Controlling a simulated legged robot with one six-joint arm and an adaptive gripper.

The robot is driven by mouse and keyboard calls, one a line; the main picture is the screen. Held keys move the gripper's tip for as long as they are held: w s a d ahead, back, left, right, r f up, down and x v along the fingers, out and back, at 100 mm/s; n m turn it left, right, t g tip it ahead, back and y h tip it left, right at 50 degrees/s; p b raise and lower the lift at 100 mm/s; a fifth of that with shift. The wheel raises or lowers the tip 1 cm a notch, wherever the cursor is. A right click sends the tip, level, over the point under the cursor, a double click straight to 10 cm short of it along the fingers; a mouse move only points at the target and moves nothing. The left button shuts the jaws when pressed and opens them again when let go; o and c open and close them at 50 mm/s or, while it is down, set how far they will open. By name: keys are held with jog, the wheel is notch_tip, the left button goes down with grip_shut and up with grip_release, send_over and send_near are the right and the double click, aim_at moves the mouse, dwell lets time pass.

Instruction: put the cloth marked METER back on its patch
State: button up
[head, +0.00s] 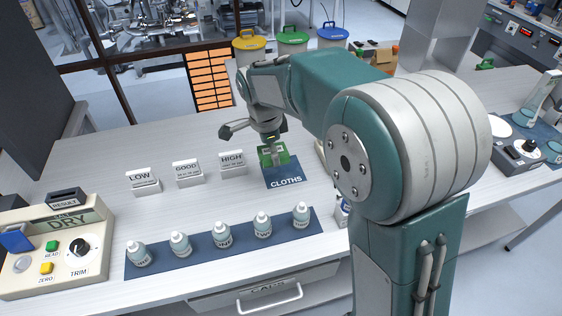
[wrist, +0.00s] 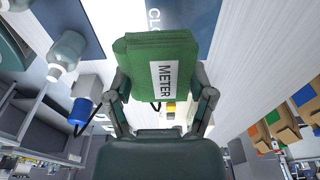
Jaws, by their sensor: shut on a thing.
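The green folded cloth marked METER (wrist: 162,65) is held between the two fingers of my gripper (wrist: 163,92) in the wrist view. Its white label faces the camera. In the head view the green cloth (head: 283,158) shows below my gripper (head: 270,149), over the far part of the blue CLOTHS patch (head: 284,181). I cannot tell whether the cloth touches the patch. Part of the patch (wrist: 196,14) shows beyond the cloth in the wrist view.
A row of bottles stands on a blue mat (head: 283,235) in front. The LOW (head: 143,182), GOOD (head: 187,174) and HIGH (head: 232,163) blocks stand left of the patch. A meter reading DRY (head: 60,245) is at the left. Bare table lies behind the blocks.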

send_over(281, 168)
jog(key=f, duration=0.6)
jog(key=shift+s+a, duration=0.15)
jog(key=shift+a, duration=0.05)
notch_tip(281, 168, down, 3)
jog(key=shift+d+f, duration=0.15)
jog(key=o, duration=0.7)
